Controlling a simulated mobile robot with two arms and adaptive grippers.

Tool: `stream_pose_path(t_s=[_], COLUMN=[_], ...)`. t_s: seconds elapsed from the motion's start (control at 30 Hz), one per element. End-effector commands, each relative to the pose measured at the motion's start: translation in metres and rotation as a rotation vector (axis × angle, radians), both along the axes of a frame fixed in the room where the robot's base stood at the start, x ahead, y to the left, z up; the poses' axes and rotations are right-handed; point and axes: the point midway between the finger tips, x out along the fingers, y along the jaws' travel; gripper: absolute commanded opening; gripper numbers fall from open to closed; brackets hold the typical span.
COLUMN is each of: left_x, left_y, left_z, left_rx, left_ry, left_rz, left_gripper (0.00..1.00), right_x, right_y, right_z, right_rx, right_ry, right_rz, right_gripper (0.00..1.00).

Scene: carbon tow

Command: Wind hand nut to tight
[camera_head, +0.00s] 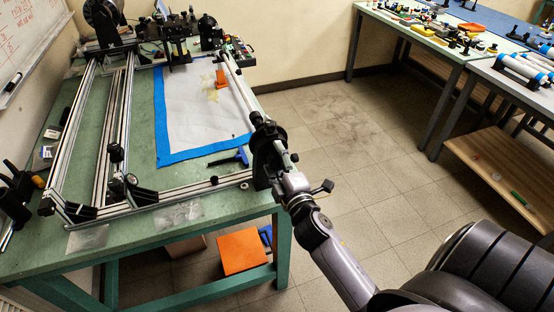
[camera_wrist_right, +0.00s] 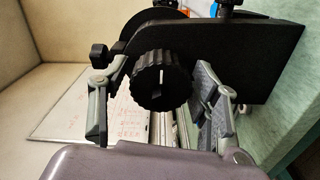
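The hand nut (camera_wrist_right: 162,80) is a black ribbed knob with a pale line across its face, in the middle of the right wrist view. It sits in front of a black end plate (camera_wrist_right: 235,60). My right gripper (camera_wrist_right: 155,92) is open, with one finger on each side of the nut. A gap shows between the nut and the left finger; the right finger is closer, and I cannot tell whether it touches. In the head view my right gripper (camera_head: 285,172) is at the near right corner of the winding frame (camera_head: 160,198), and the nut cannot be made out. My left gripper is not in view.
The frame stands on a green table (camera_head: 205,210) with a blue-edged white sheet (camera_head: 195,120) and a blue-handled tool (camera_head: 232,158). An orange box (camera_head: 242,251) is on the lower level. Another bench (camera_head: 440,40) holds many tools. The tiled floor between is clear.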

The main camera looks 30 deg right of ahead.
Motion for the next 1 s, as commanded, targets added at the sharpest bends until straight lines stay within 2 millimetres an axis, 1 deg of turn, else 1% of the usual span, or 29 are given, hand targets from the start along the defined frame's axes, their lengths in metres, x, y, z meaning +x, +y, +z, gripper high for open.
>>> stream_pose_path(t_s=[0.33,0.47,0.57,0.8,0.9,1.0], left_x=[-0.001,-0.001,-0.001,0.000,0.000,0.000], left_y=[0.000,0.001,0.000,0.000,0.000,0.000], left_z=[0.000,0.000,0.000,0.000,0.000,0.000], left_rx=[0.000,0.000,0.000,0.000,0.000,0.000], left_ry=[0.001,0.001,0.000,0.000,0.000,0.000], left_rz=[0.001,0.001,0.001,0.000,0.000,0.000], left_gripper=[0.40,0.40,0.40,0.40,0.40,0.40], right_x=[0.000,-0.008,-0.023,-0.071,-0.089,-0.102], right_y=[0.000,0.002,0.006,0.017,0.021,0.024], right_z=[0.000,-0.002,-0.002,-0.002,-0.001,-0.001], right_rx=[-0.001,0.002,0.002,0.004,0.002,0.004], right_ry=[0.000,0.003,0.004,0.005,0.004,0.003], right_rz=[0.001,0.001,0.001,-0.002,-0.002,-0.002], right_gripper=[0.63,0.63,0.63,0.63,0.63,0.63])
